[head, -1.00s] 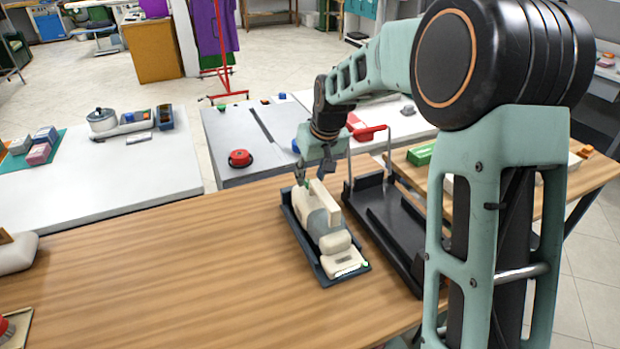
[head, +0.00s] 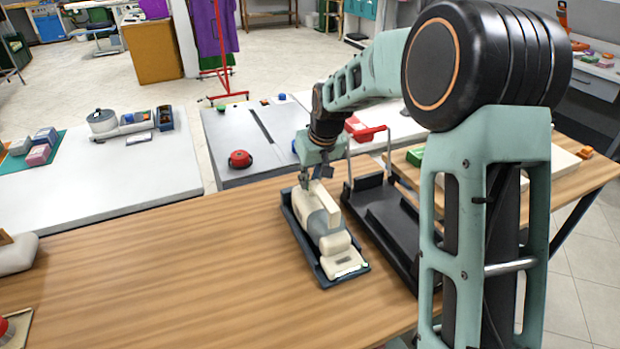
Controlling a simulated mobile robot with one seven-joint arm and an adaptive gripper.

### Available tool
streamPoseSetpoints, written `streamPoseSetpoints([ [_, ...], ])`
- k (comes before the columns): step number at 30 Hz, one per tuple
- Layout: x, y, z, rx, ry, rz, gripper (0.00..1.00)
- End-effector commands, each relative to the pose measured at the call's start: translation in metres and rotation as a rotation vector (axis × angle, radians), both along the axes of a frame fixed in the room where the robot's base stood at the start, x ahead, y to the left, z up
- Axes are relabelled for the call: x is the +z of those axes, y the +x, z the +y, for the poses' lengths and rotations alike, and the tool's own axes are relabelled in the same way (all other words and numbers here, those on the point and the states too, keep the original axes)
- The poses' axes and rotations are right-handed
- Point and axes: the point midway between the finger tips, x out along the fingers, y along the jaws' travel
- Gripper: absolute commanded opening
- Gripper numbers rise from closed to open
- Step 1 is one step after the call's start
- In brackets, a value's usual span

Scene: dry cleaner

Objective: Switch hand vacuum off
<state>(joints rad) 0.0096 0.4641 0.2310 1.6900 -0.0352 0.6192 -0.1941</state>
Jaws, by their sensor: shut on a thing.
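The hand vacuum (head: 327,231) is cream and grey. It lies in a dark shallow tray (head: 296,236) on the wooden table, with its blocky nozzle end toward the near side. My gripper (head: 316,183) is at the vacuum's far end, by the raised cream handle, with its fingers close together. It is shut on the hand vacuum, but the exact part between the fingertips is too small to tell. I cannot make out the vacuum's switch or its position.
A black stand (head: 390,230) with upright metal posts is just right of the tray. A grey table (head: 228,135) behind holds a red round object (head: 240,159). A green box (head: 415,156) lies at right.

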Motion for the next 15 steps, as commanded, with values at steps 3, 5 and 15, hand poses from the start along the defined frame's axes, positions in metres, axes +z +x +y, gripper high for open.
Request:
streamPoseSetpoints([
  [3, 0.0053, 0.0015, 0.0017, 0.0, -0.009, 0.031, 0.0],
  [5, 0.0066, 0.0022, 0.0028, 0.002, -0.018, 0.055, 0.0],
  [15, 0.0067, 0.0069, 0.004, 0.002, -0.079, 0.193, 0.0],
])
